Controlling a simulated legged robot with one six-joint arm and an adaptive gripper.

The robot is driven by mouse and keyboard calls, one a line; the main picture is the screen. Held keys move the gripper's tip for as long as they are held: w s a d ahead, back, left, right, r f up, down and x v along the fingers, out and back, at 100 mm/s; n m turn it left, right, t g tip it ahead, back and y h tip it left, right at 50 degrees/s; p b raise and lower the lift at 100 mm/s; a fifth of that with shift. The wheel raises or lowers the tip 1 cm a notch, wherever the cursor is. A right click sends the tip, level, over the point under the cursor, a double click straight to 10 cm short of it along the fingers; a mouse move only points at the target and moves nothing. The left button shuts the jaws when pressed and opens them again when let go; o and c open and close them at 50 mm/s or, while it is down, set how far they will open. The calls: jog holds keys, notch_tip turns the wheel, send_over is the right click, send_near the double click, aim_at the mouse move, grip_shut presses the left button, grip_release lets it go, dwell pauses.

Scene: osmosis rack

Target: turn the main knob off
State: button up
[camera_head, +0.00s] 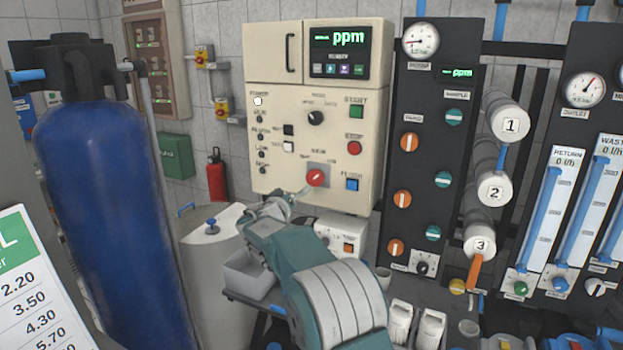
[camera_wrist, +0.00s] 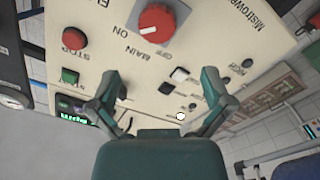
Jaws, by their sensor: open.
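The red main knob (camera_head: 315,178) sits on a grey square plate low on the front of the cream cabinet (camera_head: 268,180). In the wrist view the knob (camera_wrist: 158,22) is at the top centre, turned over in the picture, with MAIN, ON and OFF printed beside its plate. A white mark shows on the knob; its exact setting is hard to read. My gripper (camera_head: 296,204) is just below and left of the knob in the head view. In the wrist view my gripper (camera_wrist: 161,80) has its two fingers spread, with nothing between them, apart from the knob.
A red button (camera_head: 354,147), a green button (camera_head: 356,111), a blue button (camera_head: 352,184) and a black selector (camera_head: 316,118) share the panel. A small white box (camera_head: 341,234) stands below. A blue tank (camera_head: 108,200) is at left; the black valve panel (camera_head: 425,150) is at right.

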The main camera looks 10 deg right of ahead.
aim_at(313, 180)
jog(key=shift+x, duration=5.4)
jog(key=shift+s, duration=0.1)
jog(key=c, duration=1)
